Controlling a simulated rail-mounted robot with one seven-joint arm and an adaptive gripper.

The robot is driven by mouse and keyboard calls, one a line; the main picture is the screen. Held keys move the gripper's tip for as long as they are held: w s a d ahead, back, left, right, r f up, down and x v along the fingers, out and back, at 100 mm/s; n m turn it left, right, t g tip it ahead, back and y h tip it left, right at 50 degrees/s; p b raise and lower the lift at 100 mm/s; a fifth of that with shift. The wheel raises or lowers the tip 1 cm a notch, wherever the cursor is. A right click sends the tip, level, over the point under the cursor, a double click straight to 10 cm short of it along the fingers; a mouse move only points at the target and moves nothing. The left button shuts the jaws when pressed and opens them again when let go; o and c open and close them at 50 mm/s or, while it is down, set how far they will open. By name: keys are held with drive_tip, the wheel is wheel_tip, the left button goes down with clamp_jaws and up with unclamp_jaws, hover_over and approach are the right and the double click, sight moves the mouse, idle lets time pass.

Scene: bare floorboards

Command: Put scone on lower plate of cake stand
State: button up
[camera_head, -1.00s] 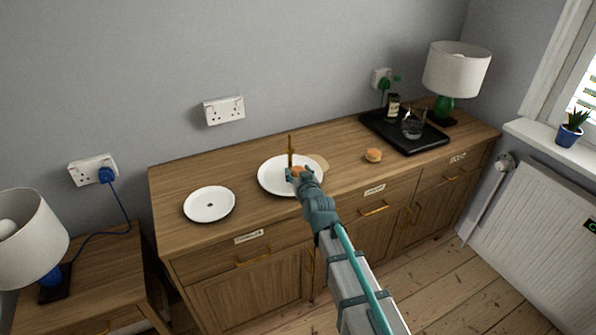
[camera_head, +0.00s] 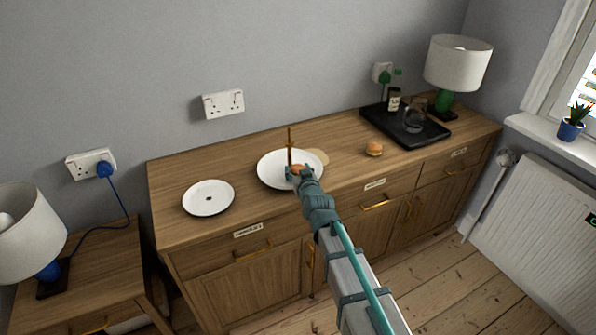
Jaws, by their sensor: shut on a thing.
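The lower plate of the cake stand (camera_head: 270,174) is a large white plate on the sideboard, with a thin gold-brown post (camera_head: 290,150) rising from it. My gripper (camera_head: 294,174) is over the plate's front right part, close to the post. It is shut on a small orange-brown scone (camera_head: 296,168), mostly hidden by the fingers. I cannot tell whether the scone touches the plate. A second scone or bun (camera_head: 374,149) sits on the sideboard to the right. A smaller white plate (camera_head: 208,198) with a central hole lies to the left.
A black tray (camera_head: 428,138) with a glass jug (camera_head: 414,118) and bottle stands at right, near a lamp (camera_head: 458,62). The sideboard's front right edge is clear.

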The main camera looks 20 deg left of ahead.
drive_tip(key=shift+f+b, duration=0.4)
drive_tip(key=shift+f, duration=0.05)
drive_tip(key=o, duration=1.2)
drive_tip(key=shift+o, duration=0.2)
drive_tip(key=shift+s+r, duration=0.1)
